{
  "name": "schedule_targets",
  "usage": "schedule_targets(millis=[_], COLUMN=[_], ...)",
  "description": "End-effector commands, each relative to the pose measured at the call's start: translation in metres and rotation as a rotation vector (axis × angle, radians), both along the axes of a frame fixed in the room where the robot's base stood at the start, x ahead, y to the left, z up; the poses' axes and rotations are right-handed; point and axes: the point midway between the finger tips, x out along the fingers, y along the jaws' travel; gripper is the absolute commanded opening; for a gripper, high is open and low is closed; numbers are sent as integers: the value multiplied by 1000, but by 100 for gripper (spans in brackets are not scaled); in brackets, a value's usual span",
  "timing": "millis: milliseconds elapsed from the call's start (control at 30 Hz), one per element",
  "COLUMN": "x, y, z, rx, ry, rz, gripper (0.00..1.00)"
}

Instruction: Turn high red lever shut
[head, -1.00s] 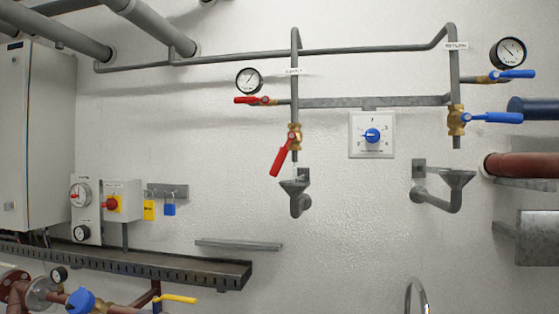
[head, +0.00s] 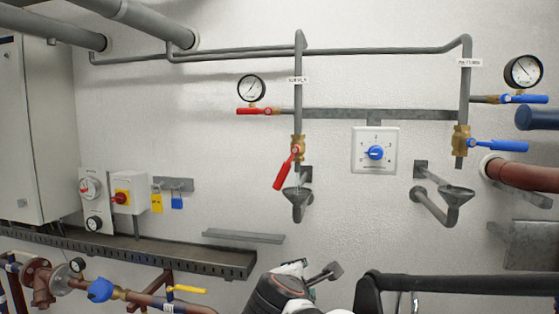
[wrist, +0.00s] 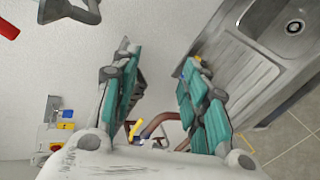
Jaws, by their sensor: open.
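The high red lever (head: 253,111) lies level, pointing left from its small valve under a round gauge in the head view. A second, lower red lever (head: 286,169) hangs down and left from a brass valve on the vertical pipe. My gripper (wrist: 158,58) shows in the wrist view with its two teal-padded fingers apart and nothing between them. A red end, apparently of the lower lever (wrist: 8,28), is at that view's upper left corner, away from the fingers. In the head view my arm is at the bottom, well below both levers.
A grey drain funnel (head: 298,193) sits below the lower red lever. Blue levers (head: 497,146) are on the right pipe, and a dial box (head: 375,150) is between the pipes. A metal ledge (head: 243,236) juts out lower down. A sink (wrist: 270,40) shows in the wrist view.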

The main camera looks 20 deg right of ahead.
Motion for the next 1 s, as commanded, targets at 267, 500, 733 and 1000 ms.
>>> schedule_targets(millis=[267,500,733,1000], x=[62,83,101,143], y=[17,31,19,-12], z=[142,184,185,186], rx=[-623,-871,-889,-887], ry=[98,143,148,146], rz=[166,203,201,201], gripper=[41,41,41,41])
